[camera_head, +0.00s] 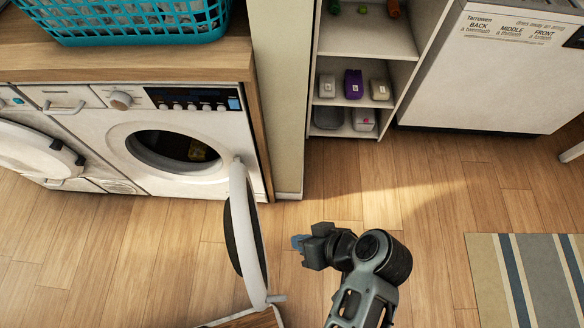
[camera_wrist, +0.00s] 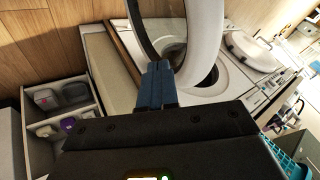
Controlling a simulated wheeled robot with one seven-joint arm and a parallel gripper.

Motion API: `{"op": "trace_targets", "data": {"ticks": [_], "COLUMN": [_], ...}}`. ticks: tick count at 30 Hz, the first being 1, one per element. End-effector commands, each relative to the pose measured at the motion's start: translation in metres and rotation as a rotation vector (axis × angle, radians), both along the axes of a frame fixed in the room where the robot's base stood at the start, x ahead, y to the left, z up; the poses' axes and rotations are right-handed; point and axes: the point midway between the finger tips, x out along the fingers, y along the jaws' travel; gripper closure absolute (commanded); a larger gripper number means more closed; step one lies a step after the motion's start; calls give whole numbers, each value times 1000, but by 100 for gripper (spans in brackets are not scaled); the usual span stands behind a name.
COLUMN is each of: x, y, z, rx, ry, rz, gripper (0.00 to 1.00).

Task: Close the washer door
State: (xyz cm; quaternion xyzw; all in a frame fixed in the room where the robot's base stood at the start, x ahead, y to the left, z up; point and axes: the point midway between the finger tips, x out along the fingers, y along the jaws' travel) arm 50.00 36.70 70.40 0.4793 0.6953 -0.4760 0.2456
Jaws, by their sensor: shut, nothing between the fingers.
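The white washer (camera_head: 125,124) stands at the left in the head view, with its round drum opening (camera_head: 178,150) uncovered. Something yellow shows inside the drum. The washer door (camera_head: 254,240), a white ring with dark glass, is hinged at the right of the opening and swung wide open toward me. My gripper (camera_head: 298,241) is shut and empty, just right of the door with a small gap in the head view. In the wrist view the blue fingertips (camera_wrist: 158,82) are together in front of the door ring (camera_wrist: 205,35); I cannot tell whether they touch it.
A second white machine with a round door (camera_head: 40,150) is at the far left. A teal basket (camera_head: 130,20) sits on the wooden counter (camera_head: 130,58). A shelf (camera_head: 370,45) with small containers stands behind.

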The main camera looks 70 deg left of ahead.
Motion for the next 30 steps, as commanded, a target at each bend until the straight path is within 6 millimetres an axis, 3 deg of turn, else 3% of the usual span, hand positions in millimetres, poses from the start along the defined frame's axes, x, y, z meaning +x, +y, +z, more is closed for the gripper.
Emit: {"op": "trace_targets", "data": {"ticks": [14,21,30], "x": [-38,-69,-76], "y": [38,41,42], "z": [-73,-69,-70], "rx": [-3,-2,-1], "ry": [-1,-1,-1], "rz": [0,-1,-4], "gripper": [100,100,100]}}
